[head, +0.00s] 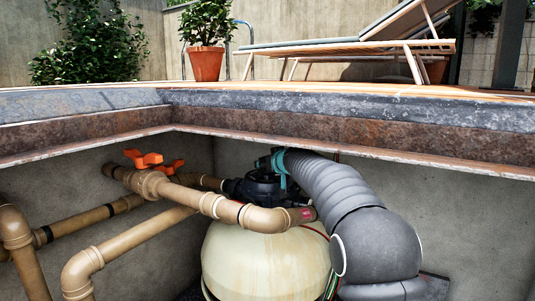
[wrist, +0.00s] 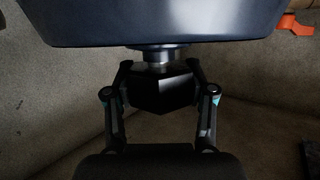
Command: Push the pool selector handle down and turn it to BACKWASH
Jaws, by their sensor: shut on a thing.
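The pool selector valve (head: 262,188) is a black housing on top of the cream filter tank (head: 265,258), in the middle of the head view. My gripper (head: 265,163) is above it at the end of my grey sleeved arm, which comes from the right. In the wrist view my gripper (wrist: 160,72) has both fingers closed against a black block (wrist: 165,92), which seems to be the selector handle. A metal stem and a large dark rounded body (wrist: 160,22) show above the block. The valve's position labels and the handle's direction cannot be read.
Tan pipes (head: 125,250) fill the left and run in front of the valve. Orange valve handles (head: 145,159) stand at the left. The rusty pit rim (head: 350,135) overhangs close above my gripper. Bare concrete wall (head: 465,220) lies at the right.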

